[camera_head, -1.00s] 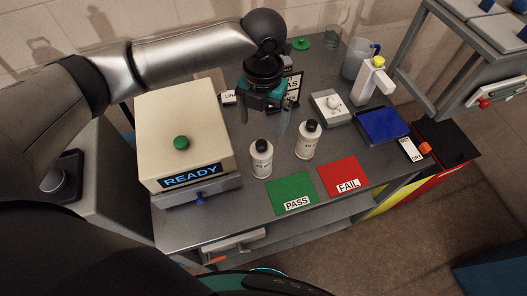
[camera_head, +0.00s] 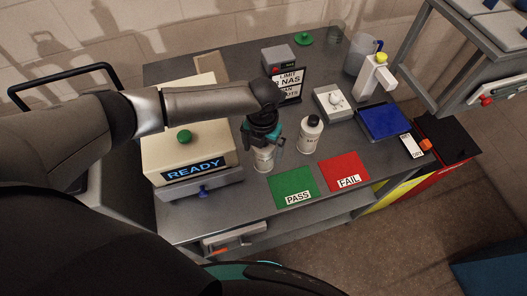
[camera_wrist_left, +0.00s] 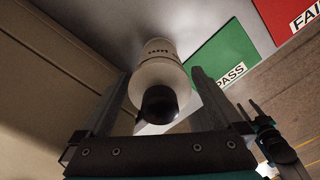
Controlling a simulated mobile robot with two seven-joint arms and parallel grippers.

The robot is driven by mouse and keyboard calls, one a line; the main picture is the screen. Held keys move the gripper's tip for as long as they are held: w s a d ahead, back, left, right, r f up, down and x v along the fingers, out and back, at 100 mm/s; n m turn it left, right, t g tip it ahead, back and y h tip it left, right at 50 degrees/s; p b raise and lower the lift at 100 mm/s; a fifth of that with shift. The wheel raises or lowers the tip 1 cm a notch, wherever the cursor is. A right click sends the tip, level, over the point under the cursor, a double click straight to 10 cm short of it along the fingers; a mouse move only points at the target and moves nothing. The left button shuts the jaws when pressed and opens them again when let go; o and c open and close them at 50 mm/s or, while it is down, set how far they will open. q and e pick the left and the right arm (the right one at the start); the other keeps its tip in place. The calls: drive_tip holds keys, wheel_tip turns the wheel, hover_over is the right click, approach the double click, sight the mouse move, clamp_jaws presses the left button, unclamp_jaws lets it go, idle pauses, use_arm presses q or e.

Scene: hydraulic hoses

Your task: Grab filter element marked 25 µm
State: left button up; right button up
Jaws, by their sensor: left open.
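Two white bottle-shaped elements with black caps stand upright on the grey table. My left gripper (camera_head: 263,146) is directly above the left element (camera_head: 263,160), pointing down and hiding its cap. In the left wrist view the left element (camera_wrist_left: 160,75) stands between the two spread fingers of my left gripper (camera_wrist_left: 160,105), with space at the sides; the gripper is open. Its label ends in "µm", but I cannot read the number. The right element (camera_head: 309,138) stands apart, its label too small to read. A dark and teal part low at the right of the wrist view looks like my right gripper (camera_wrist_left: 252,110).
A green PASS mat (camera_head: 292,188) and red FAIL mat (camera_head: 344,170) lie in front of the elements. The cream READY machine (camera_head: 195,174) stands close on the left. Behind are a sign (camera_head: 290,84), a dial box (camera_head: 334,103) and a blue tray (camera_head: 383,122).

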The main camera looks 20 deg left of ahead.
use_arm(q)
drive_tip(key=shift+f, duration=0.65)
drive_tip(key=shift+c, duration=0.2)
drive_tip(key=c, duration=1.5)
drive_tip(key=shift+o, duration=0.2)
drive_tip(key=shift+r, duration=0.1)
